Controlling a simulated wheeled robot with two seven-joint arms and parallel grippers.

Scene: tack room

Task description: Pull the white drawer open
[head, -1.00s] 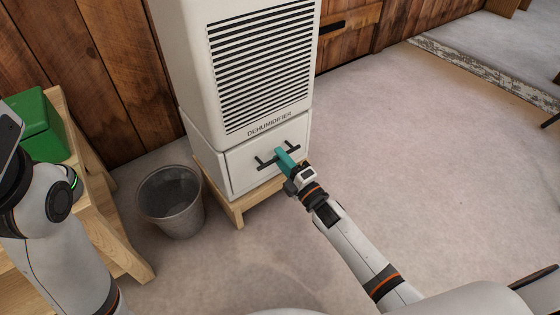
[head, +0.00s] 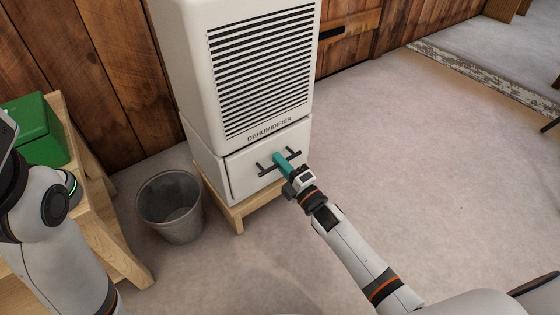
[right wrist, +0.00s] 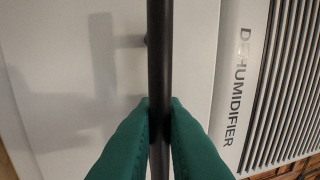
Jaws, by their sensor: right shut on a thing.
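The white drawer (head: 245,178) is the lower front of a white dehumidifier (head: 190,75). Its front stands slightly out from the body in the head view. A dark bar handle (head: 263,171) runs across the drawer front. My right gripper (head: 280,161) is shut on the middle of this handle with teal fingers. In the right wrist view, the handle (right wrist: 160,45) runs upright between the green fingertips (right wrist: 160,108), with the white drawer face (right wrist: 75,60) behind. My left arm is at the left edge of the head view; its gripper is not visible.
The dehumidifier stands on a low wooden base (head: 238,213). A grey bin (head: 143,208) stands on the floor to its left. A wooden bench (head: 100,215) with a green box (head: 40,128) is further left. The floor in front and to the right is clear.

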